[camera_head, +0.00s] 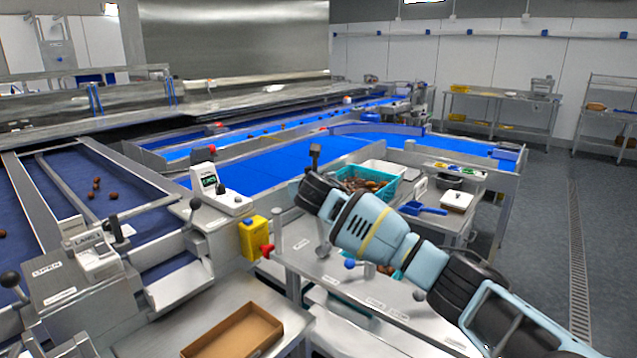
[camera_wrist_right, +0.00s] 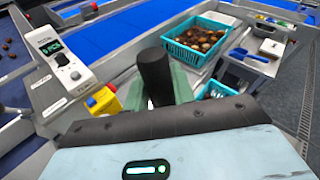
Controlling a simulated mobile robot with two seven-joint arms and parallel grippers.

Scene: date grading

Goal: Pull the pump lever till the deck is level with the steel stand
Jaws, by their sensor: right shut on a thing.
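The pump lever shows as a black upright handle (camera_wrist_right: 153,72) in the right wrist view, and its black tip (camera_head: 315,152) shows in the head view beyond my wrist. My right gripper (camera_wrist_right: 165,90) is shut on this handle, with greenish fingers beside it. In the head view, my right arm reaches in from the lower right and hides the fingers and most of the lever. A steel bench top (camera_head: 335,285) lies below the arm. I cannot tell which surfaces are the deck and the steel stand, nor compare their heights. My left gripper is not in view.
A teal crate of dates (camera_head: 348,183) stands beyond my wrist, with a blue scoop (camera_head: 422,208) to its right. A yellow box with a red button (camera_head: 253,238) and a display unit (camera_head: 215,187) stand left. An empty cardboard tray (camera_head: 236,333) lies in front. The right floor is clear.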

